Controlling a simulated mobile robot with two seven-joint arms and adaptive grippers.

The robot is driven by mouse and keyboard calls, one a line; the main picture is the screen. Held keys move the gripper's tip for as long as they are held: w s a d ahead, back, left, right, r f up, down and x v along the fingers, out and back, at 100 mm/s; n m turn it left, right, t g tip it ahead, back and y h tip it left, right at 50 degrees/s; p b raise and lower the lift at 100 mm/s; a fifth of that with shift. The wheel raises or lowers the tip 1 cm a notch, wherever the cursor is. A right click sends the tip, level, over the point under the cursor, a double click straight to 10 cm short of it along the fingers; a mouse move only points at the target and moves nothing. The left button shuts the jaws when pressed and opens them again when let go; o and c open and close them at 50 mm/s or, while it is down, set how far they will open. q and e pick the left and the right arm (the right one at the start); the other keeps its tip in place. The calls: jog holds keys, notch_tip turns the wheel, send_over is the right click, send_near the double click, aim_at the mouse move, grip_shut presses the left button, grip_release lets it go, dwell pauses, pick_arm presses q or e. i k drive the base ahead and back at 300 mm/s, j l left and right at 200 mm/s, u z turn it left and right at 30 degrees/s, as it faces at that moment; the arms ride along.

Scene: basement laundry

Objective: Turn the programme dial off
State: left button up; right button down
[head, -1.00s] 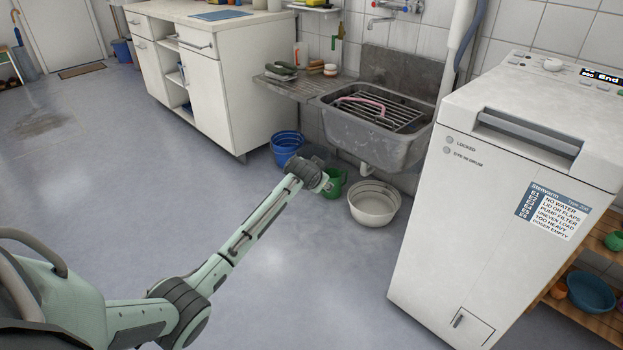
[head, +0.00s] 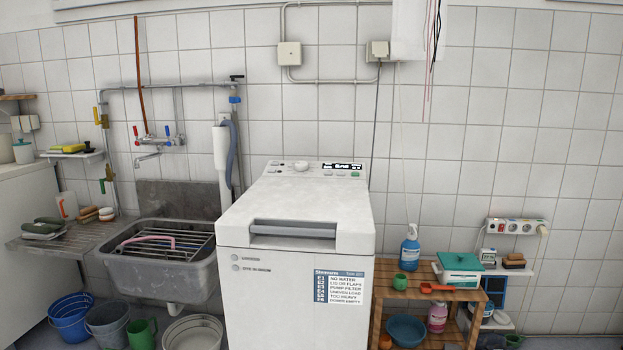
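The programme dial (head: 301,166) is a small white round knob on the control panel at the back of the washing machine's top. The white top-loading washing machine (head: 294,288) stands in the middle of the head view with its lid down. A dark display (head: 343,166) sits right of the dial; its text is too small to read now, though it read "End" in the earlier frame. The dial's pointer direction cannot be made out. Neither of my grippers is in view.
Buckets (head: 70,317) stand on the floor below. A wooden shelf (head: 398,293) with a blue bottle (head: 410,247) stands close on the right. A grey hose runs behind the machine.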

aim_at(301, 165)
jog(key=j+z, duration=0.15)
jog(key=z, duration=0.3)
jog(key=i+j+z, duration=0.1)
jog(key=z, duration=0.4)
jog(key=j+z, duration=0.2)
jog(key=z, duration=0.25)
jog(key=k+j+z, duration=0.1)
jog(key=j+z, duration=0.15)
jog(key=k+j+z, duration=0.1)
jog(key=j+z, duration=0.15)
jog(key=j, duration=0.2)
jog(key=k+j+z, duration=0.4)
jog(key=j, duration=0.2)
jog(key=k+j+z, duration=0.15)
jog(key=j, duration=0.2)
jog(key=k+j+z, duration=0.15)
jog(key=j, duration=0.2)
jog(key=k+j, duration=0.35)
jog(key=k+j+z, duration=0.15)
jog(key=k+j, duration=0.2)
jog(key=j, duration=0.2)
